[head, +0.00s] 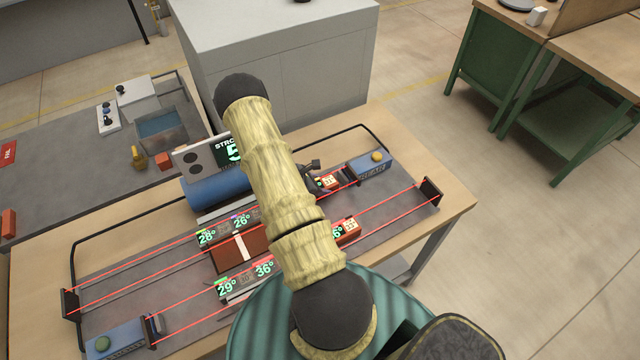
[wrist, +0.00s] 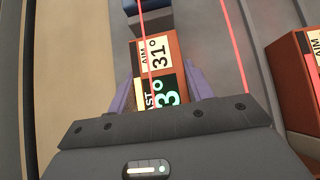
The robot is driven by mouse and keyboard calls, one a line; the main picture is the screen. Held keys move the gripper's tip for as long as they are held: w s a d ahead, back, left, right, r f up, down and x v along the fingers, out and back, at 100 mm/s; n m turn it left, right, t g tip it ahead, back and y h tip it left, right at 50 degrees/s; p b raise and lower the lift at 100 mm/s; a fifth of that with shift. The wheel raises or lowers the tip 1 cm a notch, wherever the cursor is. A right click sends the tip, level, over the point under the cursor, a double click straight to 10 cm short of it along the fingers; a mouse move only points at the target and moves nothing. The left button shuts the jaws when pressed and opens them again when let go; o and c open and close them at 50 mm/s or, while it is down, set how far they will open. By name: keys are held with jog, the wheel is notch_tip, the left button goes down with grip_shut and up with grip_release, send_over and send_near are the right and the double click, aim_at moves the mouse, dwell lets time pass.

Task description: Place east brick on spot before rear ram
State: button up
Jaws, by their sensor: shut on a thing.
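My gripper (wrist: 162,85) is shut on the east brick (wrist: 165,52), a reddish brick with an "AIM 31°" label and a partly hidden dark display reading "ST 3°". In the head view the brick (head: 330,182) shows beside my gripper, partly hidden by my arm. It is low over or on the grey bed; I cannot tell whether it touches. The blue ram with a yellow knob (head: 371,163), likely the rear one, stands just right of the brick. In the wrist view a dark and blue end piece (wrist: 148,18) lies close beyond the brick. The spot is hidden.
Another brick (wrist: 293,85) stands to the right in the wrist view. Red beams cross the grey bed. Several bricks with green number displays and a brown block (head: 232,256) lie mid-bed. A blue ram with a green knob (head: 115,341) is at lower left. A blue cylinder (head: 213,194) stands behind.

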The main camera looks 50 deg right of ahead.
jog(key=o, duration=0.9)
jog(key=shift+f, duration=0.1)
jog(key=o, duration=0.4)
jog(key=shift+o, duration=0.2)
jog(key=shift+r, duration=0.25)
jog(key=shift+w+a, duration=0.1)
jog(key=shift+a, duration=0.15)
jog(key=b+v, duration=0.4)
jog(key=v, duration=0.7)
jog(key=shift+a+r, duration=0.1)
jog(key=shift+r, duration=0.2)
jog(key=shift+a, duration=0.1)
